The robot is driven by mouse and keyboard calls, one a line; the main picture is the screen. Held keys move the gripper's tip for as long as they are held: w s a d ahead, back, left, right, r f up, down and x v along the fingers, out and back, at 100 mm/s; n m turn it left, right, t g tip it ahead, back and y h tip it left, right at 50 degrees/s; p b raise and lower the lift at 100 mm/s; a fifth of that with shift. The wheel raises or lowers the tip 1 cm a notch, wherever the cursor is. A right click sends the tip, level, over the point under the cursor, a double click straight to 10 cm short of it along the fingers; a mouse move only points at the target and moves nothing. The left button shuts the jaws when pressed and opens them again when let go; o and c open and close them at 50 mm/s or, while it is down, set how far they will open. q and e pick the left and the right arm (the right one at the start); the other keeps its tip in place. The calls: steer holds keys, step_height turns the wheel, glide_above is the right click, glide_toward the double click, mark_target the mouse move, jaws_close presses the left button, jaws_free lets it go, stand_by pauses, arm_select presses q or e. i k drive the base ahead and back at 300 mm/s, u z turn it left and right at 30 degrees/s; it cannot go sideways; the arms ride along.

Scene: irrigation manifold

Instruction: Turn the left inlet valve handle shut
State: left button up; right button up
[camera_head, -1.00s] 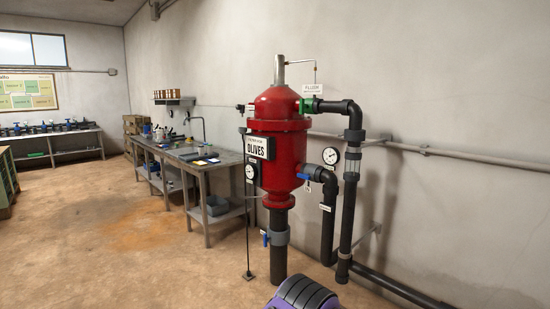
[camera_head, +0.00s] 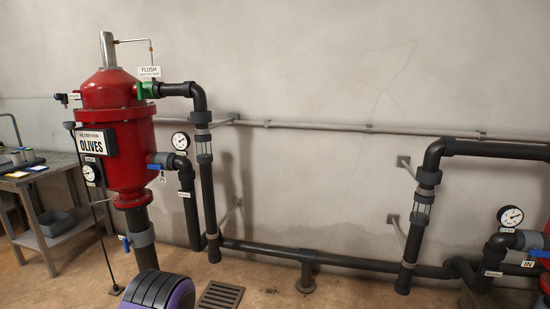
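The left red filter tank (camera_head: 128,157) stands at the left, with an OLIVES sign on it. A blue valve handle (camera_head: 154,167) sits on the inlet pipe at its right side, above a small white IN tag (camera_head: 162,177). The handle looks roughly in line with the pipe, but it is too small to tell its exact angle. Another blue handle (camera_head: 125,243) is on the grey fitting under the tank. At the right edge, a further blue handle (camera_head: 540,253) shows above an IN tag (camera_head: 528,264).
Dark pipes (camera_head: 205,185) rise right of the tank, and a low pipe (camera_head: 340,262) runs along the wall. A floor drain (camera_head: 220,296) lies in front. A grey workbench (camera_head: 48,180) stands at the left. A thin stand rod (camera_head: 105,245) is in front of the tank.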

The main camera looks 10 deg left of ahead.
mark_target(156, 167)
steer(key=u, duration=1.5)
steer(key=i, duration=0.35)
steer(key=u, duration=0.65)
steer(key=i, duration=2.1)
steer(key=z, duration=0.5)
